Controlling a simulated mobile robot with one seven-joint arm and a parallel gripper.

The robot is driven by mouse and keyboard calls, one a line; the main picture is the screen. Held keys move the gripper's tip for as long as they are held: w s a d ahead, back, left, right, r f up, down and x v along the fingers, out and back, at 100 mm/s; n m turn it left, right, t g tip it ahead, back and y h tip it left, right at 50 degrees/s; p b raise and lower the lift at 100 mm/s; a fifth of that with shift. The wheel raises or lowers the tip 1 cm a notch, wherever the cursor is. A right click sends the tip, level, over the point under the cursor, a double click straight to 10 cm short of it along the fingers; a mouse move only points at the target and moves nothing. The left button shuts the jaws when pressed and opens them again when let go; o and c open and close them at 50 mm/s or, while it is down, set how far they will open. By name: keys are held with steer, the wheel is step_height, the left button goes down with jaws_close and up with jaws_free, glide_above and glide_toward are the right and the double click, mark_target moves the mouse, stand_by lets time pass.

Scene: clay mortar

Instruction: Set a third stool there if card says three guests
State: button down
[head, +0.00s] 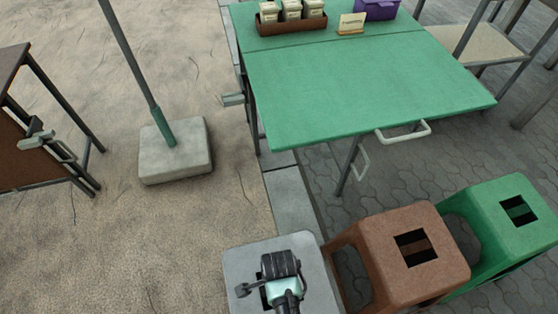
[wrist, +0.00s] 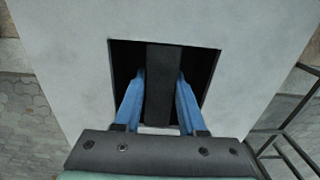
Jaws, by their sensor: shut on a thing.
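A grey stool (head: 240,262) with a square top is at the bottom of the head view. In the wrist view, my gripper (wrist: 161,75) reaches into the slot in the stool top, its blue fingers closed on either side of the dark bar across it. Whether the stool's feet touch the ground is hidden. A brown stool (head: 380,232) and a green stool (head: 490,210) stand to its right, each with a slotted top. A small cream card (head: 351,23) stands on the green table (head: 360,85); its writing is too small to read.
A brown tray with pale jars (head: 291,20) and a purple box (head: 376,8) are at the table's far side. A pole in a concrete base (head: 176,160) stands left. A brown folded frame (head: 35,150) is at far left. Sandy ground between is clear.

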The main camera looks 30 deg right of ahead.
steer(key=shift+f+b, duration=0.5)
steer(key=shift+f, duration=1.05)
steer(key=shift+c, duration=2.4)
jaws_free()
steer(key=shift+f, duration=0.1)
step_height(320, 180, up, 12)
steer(key=p, duration=0.5)
steer(key=shift+r, duration=0.2)
